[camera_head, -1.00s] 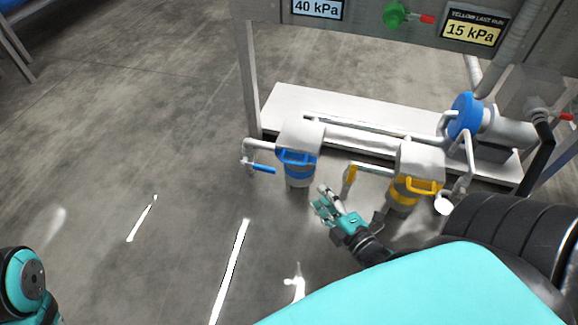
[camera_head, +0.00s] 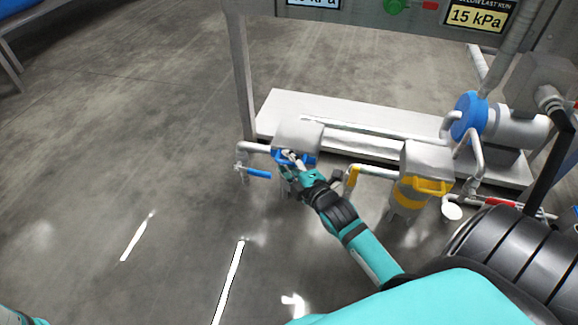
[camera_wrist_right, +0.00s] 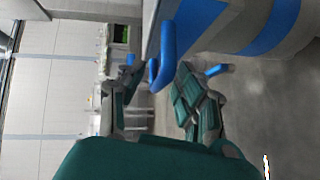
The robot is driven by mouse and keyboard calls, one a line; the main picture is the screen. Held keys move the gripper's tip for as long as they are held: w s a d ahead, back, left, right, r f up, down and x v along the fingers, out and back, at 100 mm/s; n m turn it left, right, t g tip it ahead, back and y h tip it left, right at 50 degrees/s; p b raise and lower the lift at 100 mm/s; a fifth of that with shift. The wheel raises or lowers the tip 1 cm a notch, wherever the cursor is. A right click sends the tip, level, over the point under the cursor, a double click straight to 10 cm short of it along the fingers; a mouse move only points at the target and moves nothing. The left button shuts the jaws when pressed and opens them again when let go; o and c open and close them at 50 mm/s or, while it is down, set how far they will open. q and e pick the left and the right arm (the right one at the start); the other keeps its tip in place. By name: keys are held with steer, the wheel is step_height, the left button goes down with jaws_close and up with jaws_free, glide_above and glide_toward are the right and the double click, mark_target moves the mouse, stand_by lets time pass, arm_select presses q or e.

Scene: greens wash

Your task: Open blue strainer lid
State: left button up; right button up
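The blue strainer has a grey lid (camera_head: 299,134), shut on top, with a blue handle (camera_head: 279,157) on its front side. My right gripper (camera_head: 289,160) is at this handle and covers part of it and the strainer body. In the right wrist view the blue handle (camera_wrist_right: 165,50) reaches down between the spread fingertips of my right gripper (camera_wrist_right: 160,76). The fingers look open, and I cannot tell whether either touches the handle. The strainer's blue band (camera_wrist_right: 272,28) shows at the upper right. My left gripper is not in view.
A blue valve lever (camera_head: 257,174) sticks out left of the strainer. The yellow strainer (camera_head: 426,186) with its yellow valve lever (camera_head: 352,176) stands to the right. A white platform (camera_head: 280,108) with pipes and a blue-faced pump (camera_head: 469,116) is behind. The floor at left is clear.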

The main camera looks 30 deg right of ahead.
jaws_close()
stand_by(0.6)
